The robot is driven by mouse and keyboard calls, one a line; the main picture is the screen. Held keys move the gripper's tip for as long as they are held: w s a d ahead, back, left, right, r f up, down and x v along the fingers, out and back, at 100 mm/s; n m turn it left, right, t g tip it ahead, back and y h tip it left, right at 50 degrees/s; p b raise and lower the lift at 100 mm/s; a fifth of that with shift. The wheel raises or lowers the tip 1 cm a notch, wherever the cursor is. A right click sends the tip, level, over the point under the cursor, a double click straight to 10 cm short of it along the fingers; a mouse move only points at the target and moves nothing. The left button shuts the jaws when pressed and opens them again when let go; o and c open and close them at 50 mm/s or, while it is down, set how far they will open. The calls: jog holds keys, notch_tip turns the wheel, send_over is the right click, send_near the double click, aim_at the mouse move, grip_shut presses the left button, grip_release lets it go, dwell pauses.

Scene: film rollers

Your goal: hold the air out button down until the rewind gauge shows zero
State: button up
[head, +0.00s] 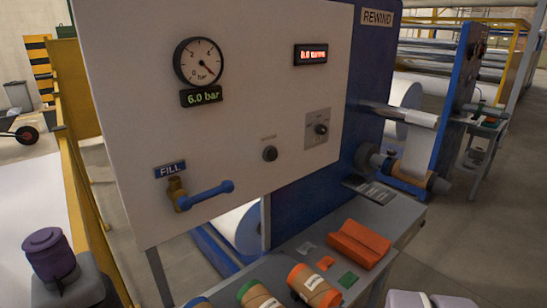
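A white panel (120,110) fills the left and middle of the head view, with a REWIND sign (377,17) at its upper right. The round gauge (199,62) is marked in bar and its needle points to the lower right. The green readout (201,97) under it shows 6.0 bar. A dark round button (269,153) sits at the panel's lower middle, under a small label too faint to read; I cannot confirm that it is the air out button. Nothing touches it. My gripper is not in view.
A brass valve with a blue lever (205,195) sticks out under the FILL sign (170,170). A dark knob (320,128) sits on a grey plate. A red display (311,54) is lit.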

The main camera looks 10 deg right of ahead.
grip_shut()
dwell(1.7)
